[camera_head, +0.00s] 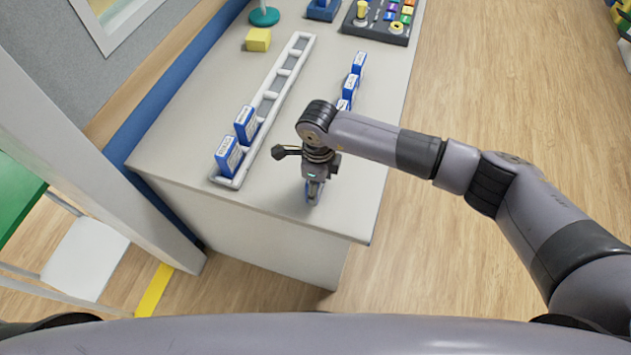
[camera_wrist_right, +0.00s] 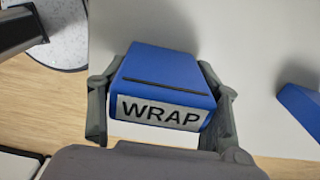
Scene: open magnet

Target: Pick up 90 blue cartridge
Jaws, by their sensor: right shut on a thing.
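My right gripper (camera_head: 314,190) is above the near end of the grey table, its fingers shut on a blue cartridge (camera_head: 313,199). In the right wrist view the held cartridge (camera_wrist_right: 170,68) sits between both fingers of the gripper (camera_wrist_right: 165,98), and its white label reads "WRAP". No "90" is legible on it. Whether it touches the table is not clear. Two blue cartridges (camera_head: 229,156) (camera_head: 246,124) stand in the near end of a white slotted rack (camera_head: 257,135). Several more blue cartridges (camera_head: 350,86) stand in a row beyond my right wrist. My left gripper is not in view.
The table (camera_head: 185,135) has free room around the gripper. A yellow block (camera_head: 258,39), a teal round base (camera_head: 264,16) and a dark tray (camera_head: 380,27) with coloured pieces are at the far end. A wall and post stand at left.

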